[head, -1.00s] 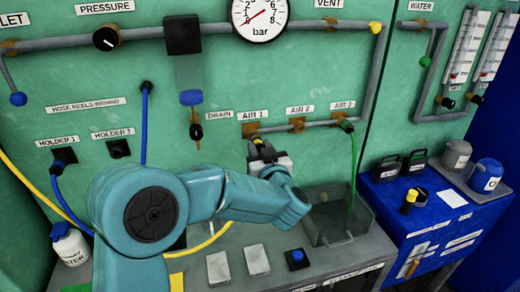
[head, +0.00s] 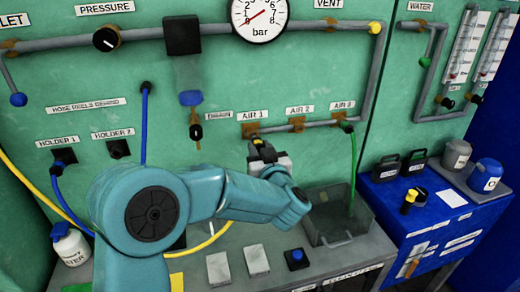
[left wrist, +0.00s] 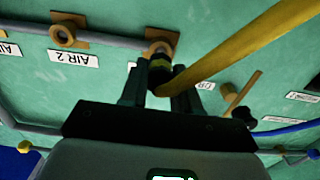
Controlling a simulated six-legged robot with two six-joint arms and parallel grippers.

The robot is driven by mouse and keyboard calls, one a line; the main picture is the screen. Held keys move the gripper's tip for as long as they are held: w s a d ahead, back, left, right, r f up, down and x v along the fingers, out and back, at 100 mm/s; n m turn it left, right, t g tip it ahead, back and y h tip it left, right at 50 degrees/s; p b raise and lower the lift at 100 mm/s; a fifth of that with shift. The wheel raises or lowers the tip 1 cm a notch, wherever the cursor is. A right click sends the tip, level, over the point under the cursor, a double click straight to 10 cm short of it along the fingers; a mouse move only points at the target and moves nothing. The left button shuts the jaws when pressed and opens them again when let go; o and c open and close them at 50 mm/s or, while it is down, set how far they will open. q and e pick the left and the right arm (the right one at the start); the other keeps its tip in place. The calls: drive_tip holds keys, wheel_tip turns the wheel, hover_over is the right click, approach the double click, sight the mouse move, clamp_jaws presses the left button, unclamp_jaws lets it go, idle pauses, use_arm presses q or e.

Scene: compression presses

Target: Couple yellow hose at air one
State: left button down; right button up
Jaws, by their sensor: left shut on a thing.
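My left gripper (head: 262,152) is shut on the black and yellow end fitting (left wrist: 160,72) of the yellow hose, just below the AIR 1 label (head: 263,128). In the left wrist view, which looks inverted, the yellow hose (left wrist: 225,52) runs from the fitting to the upper right. The AIR 1 outlet (left wrist: 159,47) is a brass ring on a brown plate, right at the fitting's tip. I cannot tell whether the fitting is seated in it or only in front of it. The hose also shows at the left in the head view (head: 28,184). My right gripper is out of view.
A green hose (head: 353,170) hangs from AIR 3 into a grey bin (head: 340,241). AIR 2 (left wrist: 64,35) is free beside AIR 1. The drain valve (head: 196,132) hangs left of AIR 1. Grey blocks (head: 218,268) and a blue-button box (head: 297,260) sit on the bench.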

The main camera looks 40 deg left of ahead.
sight(259, 148)
use_arm(q)
drive_tip(key=shift+p+x, duration=0.4)
drive_tip(key=shift+x, duration=1.25)
drive_tip(key=c, duration=1.2)
unclamp_jaws()
drive_tip(key=shift+r, duration=0.1)
drive_tip(key=o, duration=0.5)
drive_tip(key=shift+w+a, duration=0.1)
drive_tip(key=shift+c, duration=0.2)
drive_tip(key=shift+s+d, duration=0.4)
drive_tip(key=shift+d, duration=0.15)
drive_tip(key=b+v, duration=0.3)
drive_tip(key=v, duration=1.2)
drive_tip(key=shift+s, duration=0.1)
